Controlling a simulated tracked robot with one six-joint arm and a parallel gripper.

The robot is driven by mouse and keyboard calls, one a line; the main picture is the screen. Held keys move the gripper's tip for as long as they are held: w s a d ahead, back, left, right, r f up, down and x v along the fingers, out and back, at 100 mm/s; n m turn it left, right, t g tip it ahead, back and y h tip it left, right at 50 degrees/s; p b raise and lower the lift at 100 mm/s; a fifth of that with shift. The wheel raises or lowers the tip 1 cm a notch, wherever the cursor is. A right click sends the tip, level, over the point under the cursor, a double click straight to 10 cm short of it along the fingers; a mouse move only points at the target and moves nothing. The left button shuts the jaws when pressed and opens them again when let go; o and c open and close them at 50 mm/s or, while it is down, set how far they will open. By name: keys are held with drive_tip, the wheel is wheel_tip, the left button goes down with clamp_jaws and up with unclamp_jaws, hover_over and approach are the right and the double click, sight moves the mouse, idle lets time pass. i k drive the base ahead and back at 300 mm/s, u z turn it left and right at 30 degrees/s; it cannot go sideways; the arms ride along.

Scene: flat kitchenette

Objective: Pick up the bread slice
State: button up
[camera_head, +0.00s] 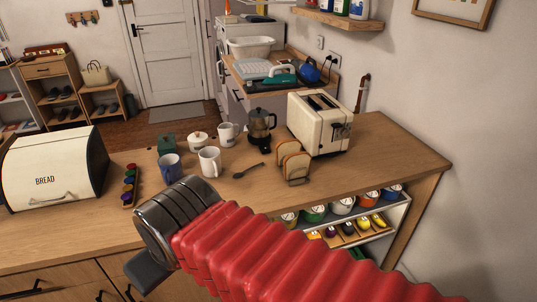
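Bread slices (288,158) with brown crusts stand upright in a small rack (298,181) on the wooden counter (400,150). They are just left of and in front of a cream toaster (318,130). My arm, in a red ribbed sleeve, crosses the foreground from the lower right. Its dark metal end is left of and nearer than the bread, clearly apart from it. Part of my gripper (148,270) shows as a dark block below the arm's end, by the counter's front edge. The fingers are mostly hidden, so I cannot see their opening.
A white bread bin (55,170) stands at left, beside a strip of coloured capsules (129,186). Mugs (210,161), a spoon (248,171) and a coffee press (261,126) stand or lie left of the bread. The counter right of the toaster is clear.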

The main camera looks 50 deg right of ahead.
sight(288, 147)
drive_tip(key=u, duration=1.35)
drive_tip(key=k, duration=1.4)
drive_tip(key=z, duration=1.3)
